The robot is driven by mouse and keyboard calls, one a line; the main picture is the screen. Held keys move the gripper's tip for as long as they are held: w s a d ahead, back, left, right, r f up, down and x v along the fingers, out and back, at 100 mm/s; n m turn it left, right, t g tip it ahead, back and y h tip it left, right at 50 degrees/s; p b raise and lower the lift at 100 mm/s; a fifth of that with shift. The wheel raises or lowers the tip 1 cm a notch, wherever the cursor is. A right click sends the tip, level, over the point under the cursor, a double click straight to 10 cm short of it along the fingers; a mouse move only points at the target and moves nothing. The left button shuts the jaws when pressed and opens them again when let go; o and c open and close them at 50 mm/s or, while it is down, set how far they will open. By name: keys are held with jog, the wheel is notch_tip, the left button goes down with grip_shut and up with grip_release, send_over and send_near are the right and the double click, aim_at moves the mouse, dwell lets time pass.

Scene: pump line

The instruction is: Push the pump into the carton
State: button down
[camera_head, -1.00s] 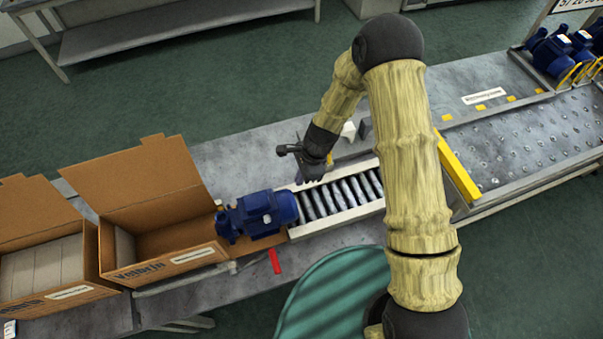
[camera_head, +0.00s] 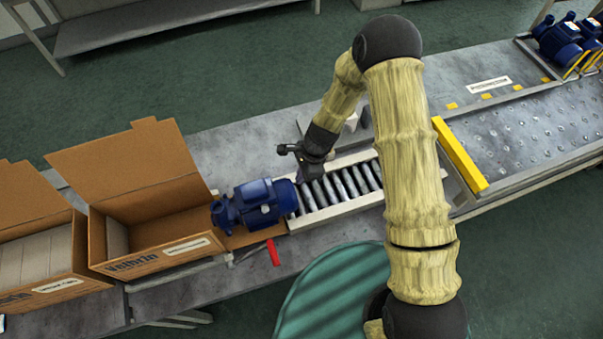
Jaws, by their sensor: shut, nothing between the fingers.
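The blue pump (camera_head: 262,204) lies on its side at the left end of the roller track (camera_head: 338,187). Its narrow left end reaches the right opening of the open brown carton (camera_head: 165,262), over a cardboard flap; most of the pump is outside. The carton's back lid stands up, and a grey insert shows inside at the left. My gripper (camera_head: 306,174) is shut and empty, just behind and right of the pump's right end. I cannot tell whether it touches the pump. My arm hides part of the track.
A second carton (camera_head: 35,250) with grey inserts stands at left. A red handle (camera_head: 273,252) is in front of the track. A yellow bar (camera_head: 462,155) crosses the line at right, before a studded table (camera_head: 530,130). More blue pumps (camera_head: 563,42) stand far right.

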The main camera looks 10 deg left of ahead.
notch_tip(320, 180, down, 11)
jog(key=b, duration=0.7)
jog(key=shift+f+b, duration=0.2)
jog(key=shift+b, duration=0.1)
jog(key=shift+s+a, duration=0.35)
jog(key=shift+a, duration=0.15)
dwell(1.6)
jog(key=shift+s+a, duration=0.45)
jog(key=shift+a, duration=0.25)
jog(key=shift+s+a, duration=0.45)
jog(key=shift+a, duration=0.25)
jog(key=shift+s+a+p, duration=0.15)
jog(key=shift+s+a, duration=0.1)
jog(key=shift+a, duration=0.45)
jog(key=shift+s+a+p, duration=0.15)
jog(key=shift+s+a, duration=0.1)
jog(key=shift+a, duration=0.4)
